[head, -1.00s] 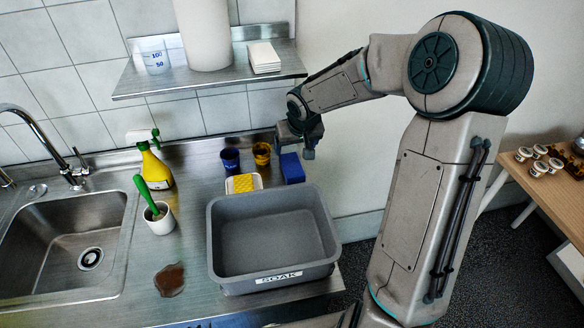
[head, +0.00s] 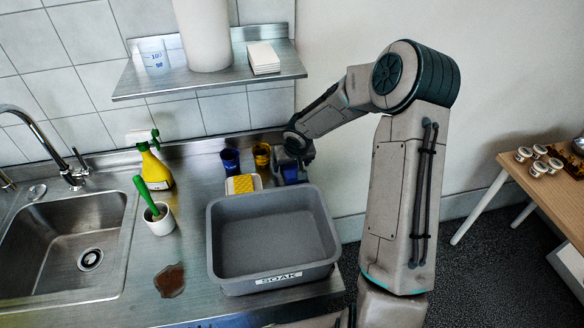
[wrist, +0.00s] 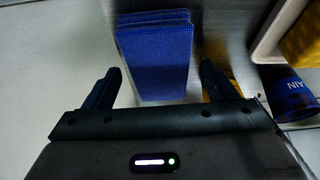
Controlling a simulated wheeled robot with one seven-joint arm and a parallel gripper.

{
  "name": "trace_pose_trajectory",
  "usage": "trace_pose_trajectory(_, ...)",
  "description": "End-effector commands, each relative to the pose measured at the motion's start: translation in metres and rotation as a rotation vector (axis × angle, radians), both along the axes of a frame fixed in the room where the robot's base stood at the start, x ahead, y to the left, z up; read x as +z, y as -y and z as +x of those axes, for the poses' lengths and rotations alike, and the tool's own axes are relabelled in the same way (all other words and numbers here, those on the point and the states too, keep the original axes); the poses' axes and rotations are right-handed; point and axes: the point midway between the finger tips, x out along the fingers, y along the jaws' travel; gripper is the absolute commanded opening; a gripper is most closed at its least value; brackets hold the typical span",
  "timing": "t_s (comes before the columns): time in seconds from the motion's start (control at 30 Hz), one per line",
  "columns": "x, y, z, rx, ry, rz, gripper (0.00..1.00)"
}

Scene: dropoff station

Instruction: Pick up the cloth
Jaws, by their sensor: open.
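The folded blue cloth (head: 290,174) lies on the steel counter behind the grey tub, partly hidden by my gripper in the head view. In the wrist view the cloth (wrist: 153,60) shows its layered far edge and flat blue top. My gripper (wrist: 161,75) is open and empty, with one finger to the left of the cloth and one to its right. In the head view my gripper (head: 300,155) is close above the cloth. I cannot tell whether the fingers touch it.
The grey tub (head: 217,245) labelled SOAK stands in front. A blue cup (head: 230,160), a yellow cup (head: 262,154) and a yellow item in a white holder (head: 243,184) stand left of the cloth. A steel shelf (head: 210,80) hangs above. A brown spill (head: 169,281) lies left of the tub.

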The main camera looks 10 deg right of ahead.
Motion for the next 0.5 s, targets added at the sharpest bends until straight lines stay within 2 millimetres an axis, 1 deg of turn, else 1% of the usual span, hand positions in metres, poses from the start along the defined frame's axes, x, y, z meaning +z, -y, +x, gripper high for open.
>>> trace_pose_trajectory(0.23, -0.0015, 0.0001, 0.0009, 0.000, 0.001, -0.001, 0.80)
trace_pose_trajectory(0.27, -0.0015, 0.0002, 0.0009, 0.000, 0.001, -0.001, 0.74)
trace_pose_trajectory(0.3, -0.0015, 0.0002, 0.0009, 0.000, 0.001, -0.001, 0.63)
trace_pose_trajectory(0.37, -0.0015, 0.0002, 0.0008, 0.000, 0.001, -0.001, 0.47)
trace_pose_trajectory(0.4, -0.0015, 0.0002, 0.0008, 0.000, 0.001, -0.001, 0.35)
trace_pose_trajectory(0.43, -0.0014, 0.0003, 0.0008, 0.000, 0.001, -0.001, 0.32)
trace_pose_trajectory(0.5, -0.0014, 0.0003, 0.0008, 0.000, 0.001, -0.001, 0.32)
